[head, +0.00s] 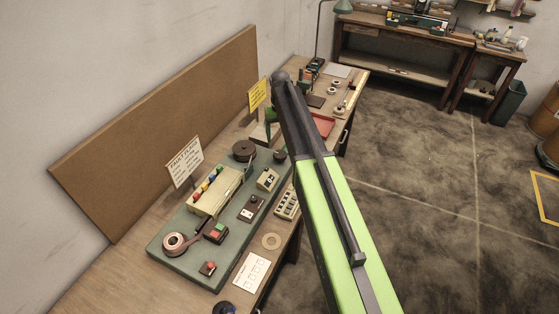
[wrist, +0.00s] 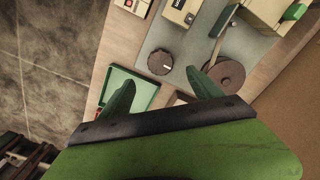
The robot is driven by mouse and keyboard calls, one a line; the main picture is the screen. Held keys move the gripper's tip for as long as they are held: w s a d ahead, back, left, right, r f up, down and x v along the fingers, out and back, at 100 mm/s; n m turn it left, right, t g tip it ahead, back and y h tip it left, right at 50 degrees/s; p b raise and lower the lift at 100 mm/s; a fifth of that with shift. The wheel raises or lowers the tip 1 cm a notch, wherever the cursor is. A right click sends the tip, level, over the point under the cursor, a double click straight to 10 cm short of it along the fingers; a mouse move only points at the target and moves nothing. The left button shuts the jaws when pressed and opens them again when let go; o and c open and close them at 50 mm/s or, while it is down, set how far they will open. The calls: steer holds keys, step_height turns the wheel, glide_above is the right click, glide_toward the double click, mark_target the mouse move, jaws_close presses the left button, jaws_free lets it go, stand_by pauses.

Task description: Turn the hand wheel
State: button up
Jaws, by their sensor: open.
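A dark round knob (wrist: 160,61) with a ridged rim, which looks like the hand wheel, stands on the grey-green base board. It lies just ahead of my gripper (wrist: 162,93) in the wrist view. The two green fingers are apart with nothing between them, and the knob sits beyond their gap without visible contact. In the head view the knob (head: 280,155) is at the board's far right corner, close beside my arm. A brown reel (wrist: 223,77) is right of the knob, close to the right finger. My gripper is mostly hidden behind my arm in the head view.
A brown panel (head: 150,140) leans on the wall behind. A red tray (head: 322,125) lies farther along the bench.

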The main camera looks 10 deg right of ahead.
mark_target(280, 154)
step_height(280, 154, down, 10)
steer(key=b, duration=0.8)
steer(key=c, duration=1.4)
